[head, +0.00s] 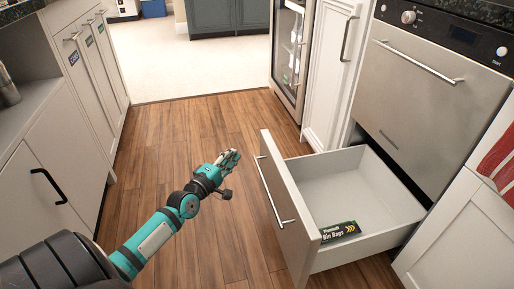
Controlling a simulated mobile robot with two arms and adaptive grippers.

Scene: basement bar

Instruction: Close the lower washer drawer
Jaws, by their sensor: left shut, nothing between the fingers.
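The lower washer drawer (285,221) is pulled out below the steel washer front (425,105). Its white front with a long bar handle (268,192) faces left, toward my left gripper. A dark box of bin bags (340,231) lies inside the drawer at its near end. My left gripper (232,160) is shut and empty, above the wood floor to the left of the drawer front and apart from it. My right gripper is not in view.
White cabinets (60,165) with a black handle stand along the left. A glass-door fridge (289,55) and a narrow white cabinet (331,70) stand beyond the drawer. A red cloth (497,158) hangs at the right. The wood floor (170,140) between is clear.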

